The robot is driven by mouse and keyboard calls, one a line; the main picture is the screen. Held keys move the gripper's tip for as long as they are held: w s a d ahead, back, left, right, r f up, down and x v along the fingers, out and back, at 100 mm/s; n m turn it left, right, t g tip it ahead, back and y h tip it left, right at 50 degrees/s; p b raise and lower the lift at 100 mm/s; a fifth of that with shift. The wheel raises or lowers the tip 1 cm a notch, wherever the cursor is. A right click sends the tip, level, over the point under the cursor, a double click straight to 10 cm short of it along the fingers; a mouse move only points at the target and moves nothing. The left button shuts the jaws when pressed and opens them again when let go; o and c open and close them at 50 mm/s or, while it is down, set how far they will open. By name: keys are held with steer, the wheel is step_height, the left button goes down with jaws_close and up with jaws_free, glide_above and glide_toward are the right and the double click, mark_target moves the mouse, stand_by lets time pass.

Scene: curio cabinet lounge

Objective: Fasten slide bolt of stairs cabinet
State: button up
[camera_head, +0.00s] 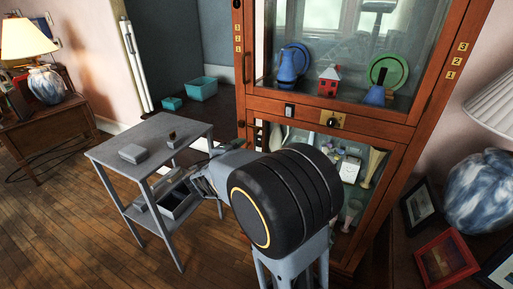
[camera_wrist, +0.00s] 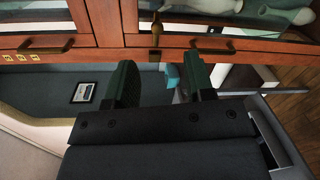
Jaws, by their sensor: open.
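A tall reddish-wood cabinet (camera_head: 380,134) with glass doors stands at centre right in the head view. Its wooden frame (camera_wrist: 210,42) crosses the top of the wrist view, turned on its side. A small brass fitting (camera_wrist: 155,36) sits on the frame between two door parts; it may be the slide bolt, but I cannot tell whether it is fastened. My gripper (camera_wrist: 161,62) is open and empty, its two dark fingers apart, pointing toward the frame near this fitting. I see no clear contact. My arm hides part of the lower cabinet in the head view.
A brass lock plate (camera_head: 332,121) is on the cabinet's middle rail. Dark handles (camera_wrist: 47,46) stick out from the frame. A grey two-tier cart (camera_head: 110,150) stands left of my arm. A side table with a lamp and picture frames (camera_head: 446,258) is at right. Wood floor is open at front left.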

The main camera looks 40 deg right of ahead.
mark_target(256, 132)
steer(key=shift+n+t, duration=0.5)
steer(key=shift+t, duration=0.1)
steer(key=x, duration=0.4)
steer(key=w+b+x, duration=0.1)
steer(key=x, duration=0.4)
steer(key=b+x, duration=0.1)
steer(key=x, duration=0.4)
steer(key=shift+w+a+f, duration=0.15)
steer(key=shift+w+a, duration=0.1)
steer(key=shift+w, duration=0.05)
steer(key=shift+c, duration=0.4)
